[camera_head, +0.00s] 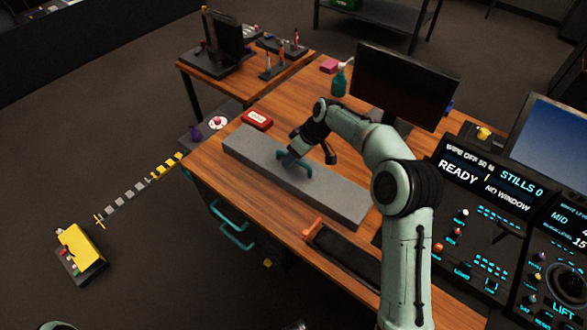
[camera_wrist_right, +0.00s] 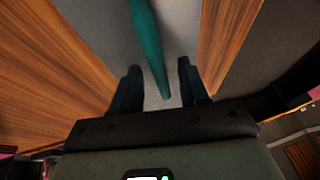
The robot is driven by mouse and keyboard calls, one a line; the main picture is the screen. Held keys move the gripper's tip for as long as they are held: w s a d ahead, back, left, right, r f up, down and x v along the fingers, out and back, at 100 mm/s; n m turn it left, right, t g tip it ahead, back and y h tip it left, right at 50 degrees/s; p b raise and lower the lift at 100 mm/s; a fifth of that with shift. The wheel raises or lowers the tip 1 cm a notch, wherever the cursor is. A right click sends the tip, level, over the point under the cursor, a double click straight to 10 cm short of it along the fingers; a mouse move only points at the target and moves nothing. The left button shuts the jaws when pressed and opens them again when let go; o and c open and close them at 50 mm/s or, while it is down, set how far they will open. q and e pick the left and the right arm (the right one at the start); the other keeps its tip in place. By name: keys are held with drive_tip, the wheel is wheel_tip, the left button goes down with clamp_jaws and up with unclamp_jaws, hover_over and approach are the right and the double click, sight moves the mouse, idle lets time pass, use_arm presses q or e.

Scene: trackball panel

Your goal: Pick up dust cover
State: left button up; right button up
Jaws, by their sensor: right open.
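The dust cover (camera_head: 345,198) is a long grey slab-like cover lying across the wooden desk, with a teal bar handle (camera_head: 299,168) on top. My right gripper (camera_head: 293,159) is down at the handle. In the right wrist view, the handle (camera_wrist_right: 151,45) runs between the two dark fingers (camera_wrist_right: 158,84), with a gap on each side. The grey cover (camera_wrist_right: 178,28) shows below it, with wood on both sides. The right gripper is open. What lies under the cover is hidden. My left gripper is not in view.
A monitor (camera_head: 405,84) and a teal bottle (camera_head: 339,80) stand behind the cover. A red box (camera_head: 257,119) sits near its far left end. A dark tray (camera_head: 345,256) lies in front. A control panel (camera_head: 490,220) fills the right. A yellow case (camera_head: 80,247) is on the floor.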

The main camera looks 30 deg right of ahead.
drive_tip(key=shift+c, duration=0.2)
clamp_jaws()
idle(1.2)
